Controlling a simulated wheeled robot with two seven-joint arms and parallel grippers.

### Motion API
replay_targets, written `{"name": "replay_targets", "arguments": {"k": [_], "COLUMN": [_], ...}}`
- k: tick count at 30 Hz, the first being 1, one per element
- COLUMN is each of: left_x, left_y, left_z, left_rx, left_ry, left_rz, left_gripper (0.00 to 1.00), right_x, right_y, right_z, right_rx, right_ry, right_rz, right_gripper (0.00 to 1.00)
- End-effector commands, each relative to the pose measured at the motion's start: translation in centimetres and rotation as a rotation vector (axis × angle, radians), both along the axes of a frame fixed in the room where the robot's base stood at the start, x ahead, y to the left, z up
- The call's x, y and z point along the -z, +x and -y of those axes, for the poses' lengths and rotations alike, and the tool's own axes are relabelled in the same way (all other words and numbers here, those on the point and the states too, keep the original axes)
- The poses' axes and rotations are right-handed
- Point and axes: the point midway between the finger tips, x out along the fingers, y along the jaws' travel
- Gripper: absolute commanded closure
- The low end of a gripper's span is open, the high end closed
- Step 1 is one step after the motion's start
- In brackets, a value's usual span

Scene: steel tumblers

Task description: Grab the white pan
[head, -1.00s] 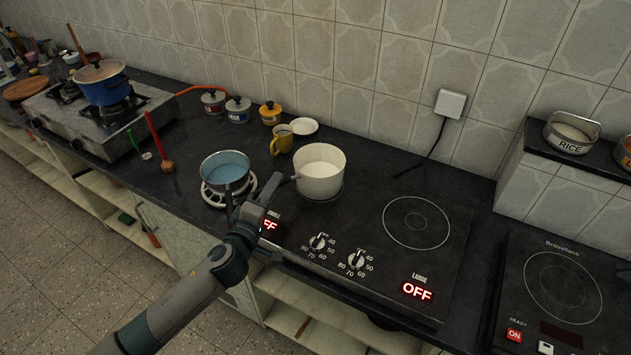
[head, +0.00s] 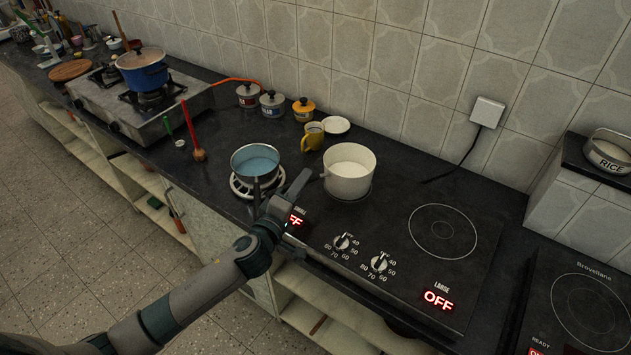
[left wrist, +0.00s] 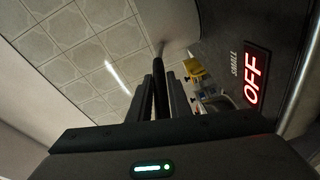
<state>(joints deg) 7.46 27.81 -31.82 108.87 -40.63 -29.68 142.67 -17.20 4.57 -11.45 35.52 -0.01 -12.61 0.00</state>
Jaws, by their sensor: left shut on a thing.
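The white pan (head: 349,184) stands on the black cooktop, upright, with a pale inside. My left gripper (head: 281,193) is at its front left, over the cooktop's left part. In the left wrist view, the fingers (left wrist: 160,92) are shut on a dark handle (left wrist: 160,62) that runs up to the pale side of the white pan (left wrist: 178,28). The pan's handle is mostly hidden by the gripper in the head view. My right gripper is not in view.
A blue-lined pan (head: 255,160) sits on a coil burner close to my left gripper. A yellow mug (head: 312,137) and a small white saucer (head: 337,124) stand behind the white pan. Lidded jars (head: 272,104) line the wall. The large burner (head: 442,232) at right is clear.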

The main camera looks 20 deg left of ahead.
Motion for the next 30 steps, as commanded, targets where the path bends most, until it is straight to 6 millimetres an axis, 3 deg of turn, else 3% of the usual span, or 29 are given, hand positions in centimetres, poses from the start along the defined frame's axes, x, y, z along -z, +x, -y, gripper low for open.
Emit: {"name": "replay_targets", "arguments": {"k": [14,30], "left_x": [-1.2,-4.6], "left_y": [0.1,-0.6], "left_z": [-0.1,0.4], "left_rx": [-0.002,0.003], "left_ry": [-0.001,-0.004], "left_rz": [0.005,0.007], "left_gripper": [1.0,1.0], "right_x": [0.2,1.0], "right_y": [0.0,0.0], "right_z": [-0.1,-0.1], "right_rx": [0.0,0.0], "right_ry": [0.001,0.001], "right_rz": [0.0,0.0], "right_gripper": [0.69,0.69]}}
